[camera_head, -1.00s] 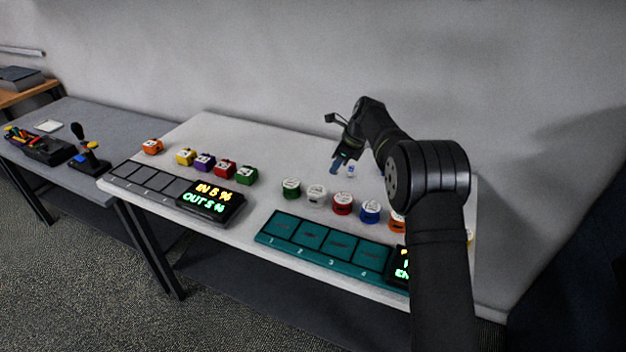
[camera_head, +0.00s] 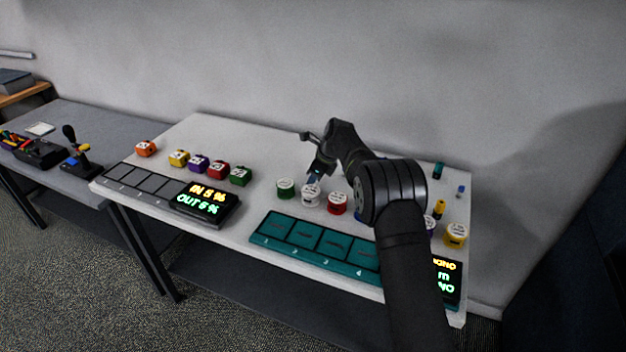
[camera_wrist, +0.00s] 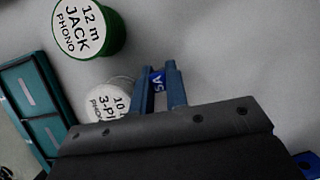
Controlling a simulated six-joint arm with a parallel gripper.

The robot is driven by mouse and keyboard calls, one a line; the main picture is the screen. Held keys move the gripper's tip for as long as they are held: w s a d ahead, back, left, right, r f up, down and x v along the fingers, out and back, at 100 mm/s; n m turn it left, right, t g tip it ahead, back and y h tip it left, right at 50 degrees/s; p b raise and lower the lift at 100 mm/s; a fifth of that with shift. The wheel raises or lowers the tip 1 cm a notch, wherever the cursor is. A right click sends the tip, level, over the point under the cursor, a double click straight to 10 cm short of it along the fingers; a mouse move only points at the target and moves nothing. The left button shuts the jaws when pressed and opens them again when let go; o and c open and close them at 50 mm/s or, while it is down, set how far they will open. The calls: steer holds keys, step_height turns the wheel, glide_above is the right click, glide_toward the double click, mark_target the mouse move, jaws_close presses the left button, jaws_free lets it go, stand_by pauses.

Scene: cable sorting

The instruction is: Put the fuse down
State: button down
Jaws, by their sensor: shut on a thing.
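My gripper (camera_head: 314,178) is over the white table, just behind and above the white cable reel (camera_head: 310,196). In the wrist view my gripper (camera_wrist: 161,85) has its two blue fingers closed around a small blue fuse (camera_wrist: 157,79) marked "5A". The fuse sits between the fingertips; its lower part is hidden. The white reel (camera_wrist: 108,98) lies beside the left finger and is partly hidden by the gripper body. In the head view the fuse is too small to make out clearly.
A green reel (camera_head: 285,187) and a red reel (camera_head: 337,203) flank the white one. A teal numbered tray (camera_head: 287,239) runs along the front. Small cylinders, one yellow (camera_head: 440,208) and one teal (camera_head: 438,170), stand at the right. The table behind the reels is clear.

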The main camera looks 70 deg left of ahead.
steer(key=shift+f, duration=0.15)
steer(key=c, duration=1.7)
jaws_free()
steer(key=shift+o, duration=0.3)
steer(key=v, duration=1.2)
